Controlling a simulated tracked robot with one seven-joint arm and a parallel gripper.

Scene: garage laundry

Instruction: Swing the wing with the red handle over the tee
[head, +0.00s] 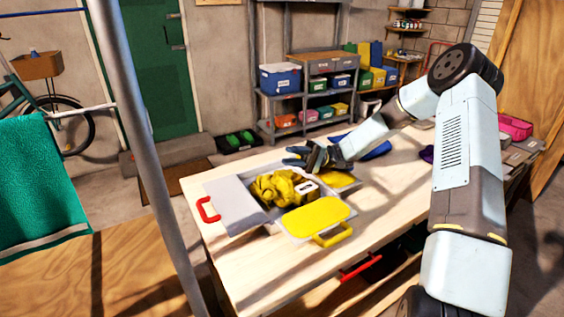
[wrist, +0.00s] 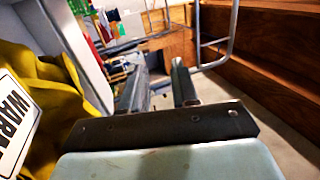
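The grey wing (head: 232,200) lies folded out to the left of the tee, with its red handle (head: 208,210) at its outer left edge. The tee is a crumpled yellow cloth (head: 275,188) in the middle of the folding board, with a white label (head: 306,186). The tee also fills the left of the wrist view (wrist: 60,105). My gripper (head: 289,156) is above the board's far side, behind the tee and apart from the red handle. In the wrist view its two fingers (wrist: 160,88) stand apart with nothing seen between them.
A yellow wing (head: 318,213) with a yellow handle (head: 333,235) lies at the near right. Another yellow panel (head: 341,180) is at the right, partly behind my arm. A blue item (head: 376,150) lies behind. A grey pole (head: 145,140) crosses the view left of the table (head: 262,272).

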